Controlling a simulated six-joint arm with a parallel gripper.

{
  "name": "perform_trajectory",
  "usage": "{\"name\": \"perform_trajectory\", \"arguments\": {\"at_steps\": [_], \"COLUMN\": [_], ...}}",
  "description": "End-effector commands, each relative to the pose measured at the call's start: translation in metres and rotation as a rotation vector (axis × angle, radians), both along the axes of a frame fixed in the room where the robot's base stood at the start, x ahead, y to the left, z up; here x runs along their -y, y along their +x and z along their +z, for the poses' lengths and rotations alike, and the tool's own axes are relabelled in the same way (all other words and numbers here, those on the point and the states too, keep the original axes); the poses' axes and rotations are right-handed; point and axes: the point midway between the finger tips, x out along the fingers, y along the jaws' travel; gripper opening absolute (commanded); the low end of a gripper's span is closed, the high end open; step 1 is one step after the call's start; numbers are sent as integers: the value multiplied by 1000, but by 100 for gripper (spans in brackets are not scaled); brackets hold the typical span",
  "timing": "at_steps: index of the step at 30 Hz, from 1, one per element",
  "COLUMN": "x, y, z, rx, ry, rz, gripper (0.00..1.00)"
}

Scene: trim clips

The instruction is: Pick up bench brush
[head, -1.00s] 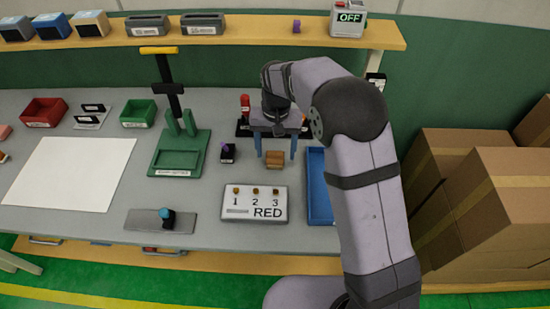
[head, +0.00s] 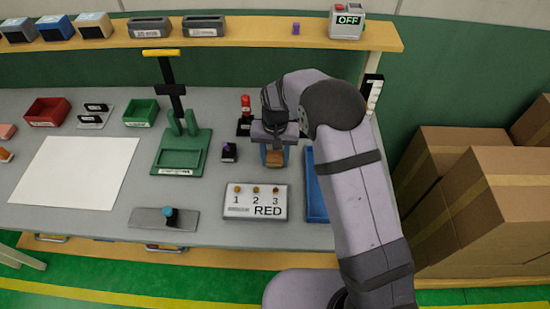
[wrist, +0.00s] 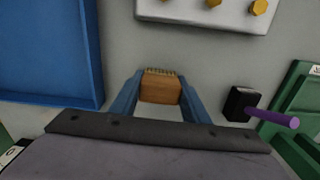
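The bench brush, a small brown wooden block with pale bristles along one edge (wrist: 160,88), sits between the two blue fingers of my gripper (wrist: 160,84) in the wrist view. The fingers lie against its two ends, with no clear gap. In the head view the brush (head: 275,159) shows low at the grey bench, under my gripper (head: 275,156), partly covered by the fingers and palm. I cannot tell whether it still touches the bench.
A blue tray (head: 316,185) is close to the right. A panel marked RED (head: 256,202) with several knobs lies in front. A dark block with a purple peg (head: 229,152) and a green stand (head: 182,152) are left. A red-handled item (head: 245,113) stands behind.

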Motion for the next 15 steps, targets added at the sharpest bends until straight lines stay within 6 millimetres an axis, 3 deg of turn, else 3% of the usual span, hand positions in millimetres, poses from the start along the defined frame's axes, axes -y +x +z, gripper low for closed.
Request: {"name": "perform_trajectory", "arguments": {"at_steps": [1,3,15], "x": [0,0,0], "y": [0,0,1], "z": [0,0,8], "rx": [0,0,3], "ry": [0,0,1], "rz": [0,0,0], "gripper": [28,18,18]}}
